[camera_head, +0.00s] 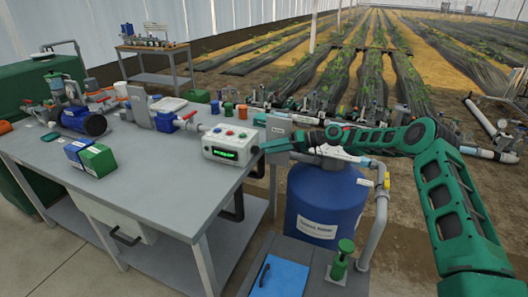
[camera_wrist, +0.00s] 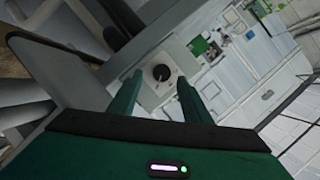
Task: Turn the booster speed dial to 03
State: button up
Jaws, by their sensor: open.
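In the wrist view a round black dial (camera_wrist: 161,73) with a light pointer mark sits on a small pale grey plate with marks around it. I cannot read the marks or the setting. My gripper (camera_wrist: 160,80) is open, with its two green fingers on either side of the dial and no visible contact. In the head view my gripper (camera_head: 266,148) is at the right side of a white control box (camera_head: 230,145) at the bench's right end. The box has a lit green display, too small to read, and several coloured buttons. The dial is hidden in the head view.
The grey bench (camera_head: 150,180) carries a blue pump (camera_head: 83,122), a green box (camera_head: 98,160) and valves. A blue tank (camera_head: 325,205) stands below my arm, with a pipe (camera_head: 375,225) beside it. The bench's front middle is clear.

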jog(key=v, duration=0.7)
jog(key=shift+d, duration=0.25)
jog(key=s+d+r+m+h, duration=0.2)
jog(key=s+d+r+h, duration=0.2)
jog(key=s+d, duration=0.55)
jog(key=s+d+r+m+h, duration=0.3)
jog(key=s+d+h, duration=0.2)
jog(key=s+d, duration=0.4)
jog(key=s+d+r+m+h, duration=0.2)
jog(key=s+d+r+h, duration=0.2)
jog(key=s+d, duration=0.55)
jog(key=s+d+m, duration=0.3)
jog(key=s, duration=1.3)
jog(key=s+d+m+g+h, duration=0.1)
jog(key=s+d+m, duration=0.2)
jog(key=s, duration=1.2)
jog(key=shift+s+d, duration=0.4)
jog(key=shift+d, duration=0.15)
